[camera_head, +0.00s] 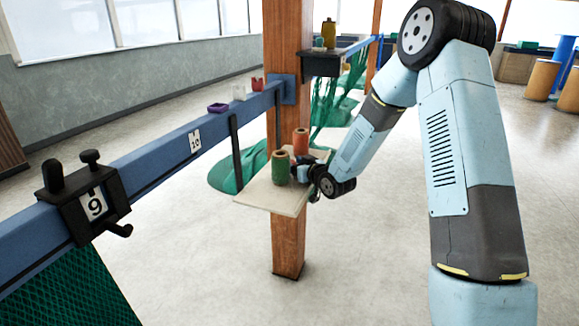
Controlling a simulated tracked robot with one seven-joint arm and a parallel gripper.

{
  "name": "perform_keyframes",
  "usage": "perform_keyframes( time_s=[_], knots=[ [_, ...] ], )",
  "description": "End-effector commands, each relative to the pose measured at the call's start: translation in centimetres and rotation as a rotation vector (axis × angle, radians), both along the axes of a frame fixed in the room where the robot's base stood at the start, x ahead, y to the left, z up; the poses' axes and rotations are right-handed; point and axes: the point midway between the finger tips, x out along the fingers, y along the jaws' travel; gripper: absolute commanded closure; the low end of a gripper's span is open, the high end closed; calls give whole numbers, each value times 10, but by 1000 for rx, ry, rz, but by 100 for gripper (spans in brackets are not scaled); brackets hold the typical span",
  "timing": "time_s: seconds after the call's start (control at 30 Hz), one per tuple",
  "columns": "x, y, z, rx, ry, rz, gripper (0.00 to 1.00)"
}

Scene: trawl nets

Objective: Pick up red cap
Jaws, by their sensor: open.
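A small red piece (257,84), which looks like the red cap, sits on top of the blue rail near the wooden post. It is too small to make out its exact shape. My gripper (303,168) is low at the pale shelf board on the post, to the right of a green spool (280,168) and in front of an orange-red spool (301,141). It is well below and to the right of the red piece, apart from it. The jaws are open; the fingertips are small and dark here, and I cannot tell whether they touch the green spool.
A white piece (239,93) and a purple tray-like piece (218,107) sit on the blue rail (160,160) beside the red piece. A black clamp numbered 9 (88,205) is nearer. The wooden post (287,240) stands behind the shelf board (262,197). Green netting (330,100) hangs behind.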

Motion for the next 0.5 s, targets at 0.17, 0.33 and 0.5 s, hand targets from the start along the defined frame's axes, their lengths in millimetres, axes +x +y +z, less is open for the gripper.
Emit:
perform_keyframes(
  time_s=[0.17,0.33,0.5],
  knots=[
    [0,0,0,0,0,0,44],
    [0,0,0,0,0,0,57],
    [0,0,0,0,0,0,74]
  ],
)
